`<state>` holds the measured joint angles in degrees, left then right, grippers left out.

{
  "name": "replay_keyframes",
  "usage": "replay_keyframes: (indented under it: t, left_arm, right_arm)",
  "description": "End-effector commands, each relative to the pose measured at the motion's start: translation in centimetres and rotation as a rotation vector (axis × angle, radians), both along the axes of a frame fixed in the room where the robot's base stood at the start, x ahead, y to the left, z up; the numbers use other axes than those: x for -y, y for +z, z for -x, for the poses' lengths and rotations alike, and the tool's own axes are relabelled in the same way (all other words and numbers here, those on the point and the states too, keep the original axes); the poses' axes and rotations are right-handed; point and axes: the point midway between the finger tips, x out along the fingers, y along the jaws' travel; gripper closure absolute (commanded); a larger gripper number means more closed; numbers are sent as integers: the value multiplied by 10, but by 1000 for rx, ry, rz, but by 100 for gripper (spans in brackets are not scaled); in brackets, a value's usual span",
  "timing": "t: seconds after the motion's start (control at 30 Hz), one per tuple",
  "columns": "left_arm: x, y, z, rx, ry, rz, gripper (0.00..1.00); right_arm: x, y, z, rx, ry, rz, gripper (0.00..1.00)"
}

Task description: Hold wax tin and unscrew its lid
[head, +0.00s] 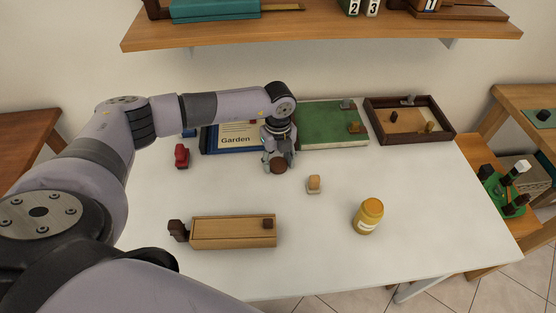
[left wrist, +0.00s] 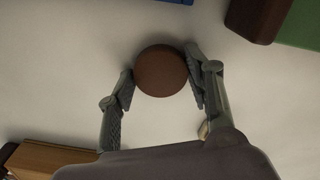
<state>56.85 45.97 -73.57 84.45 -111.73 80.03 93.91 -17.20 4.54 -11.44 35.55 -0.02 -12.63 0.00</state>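A round, dark brown tin, which I take for the wax tin (head: 278,166), is at the fingertips of my left gripper (head: 279,160), over the back middle of the white table. In the left wrist view the tin (left wrist: 160,71) shows its flat round face, between the fingers of the left gripper (left wrist: 160,75). Both finger pads appear to touch its sides. The seam between lid and body cannot be made out. Whether the tin rests on the table or hangs just above is hard to tell. My right gripper is not in view.
A Garden book (head: 234,137), a green board (head: 333,124) and a brown tray (head: 450,134) lie behind. A shelf (head: 320,32) hangs above.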

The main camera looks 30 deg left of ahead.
Motion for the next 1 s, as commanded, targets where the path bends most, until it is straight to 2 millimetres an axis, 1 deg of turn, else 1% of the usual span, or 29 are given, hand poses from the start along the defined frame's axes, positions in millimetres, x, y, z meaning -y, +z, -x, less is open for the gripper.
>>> replay_keyframes:
  t: [0.03,0.2,0.47,0.57,0.6,0.67,0.77,1.0]
  left_arm:
    - [0,0,0,0,0,0,47]
    - [0,0,0,0,0,0,37]
    - [0,1,0,0,0,0,37]
    - [0,6,0,1,0,0,37]
    - [0,8,-1,2,0,0,37]
    - [0,16,-1,3,0,1,37]
    - [0,35,-1,4,-1,1,37]
    - [0,87,-1,4,0,1,37]
  right_arm:
    - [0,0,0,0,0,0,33]
    - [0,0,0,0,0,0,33]
    - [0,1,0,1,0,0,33]
    - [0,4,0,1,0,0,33]
    - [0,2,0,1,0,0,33]
    - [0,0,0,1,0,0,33]
    - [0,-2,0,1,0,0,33]
    - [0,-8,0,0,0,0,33]
